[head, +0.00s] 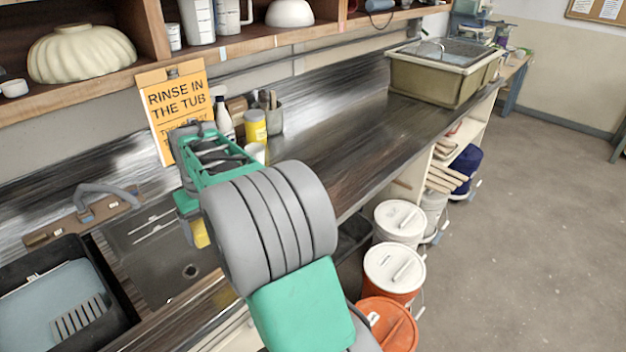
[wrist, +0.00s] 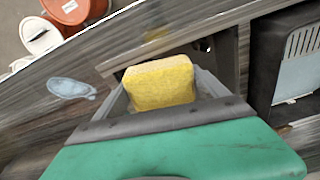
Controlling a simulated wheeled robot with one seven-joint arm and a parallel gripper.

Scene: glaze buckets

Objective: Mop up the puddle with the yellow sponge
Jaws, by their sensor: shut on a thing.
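My gripper (head: 192,222) is shut on the yellow sponge (wrist: 160,82), a rounded block seen between the fingers in the wrist view. In the head view the sponge (head: 200,234) shows partly below the gripper, in front of the sink basin. The puddle (wrist: 72,88) is a small pale blue patch on the counter, left of the sponge in the wrist view and apart from it. I cannot make out the puddle in the head view, where my arm covers part of the counter.
The sink basin (head: 165,262) and a black tub (head: 115,325) are at the left. An orange sign (head: 178,97), bottles and a yellow jar (head: 255,126) stand along the back. A large tub (head: 435,80) sits at the far end. Lidded buckets (head: 395,268) stand below the counter's front edge.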

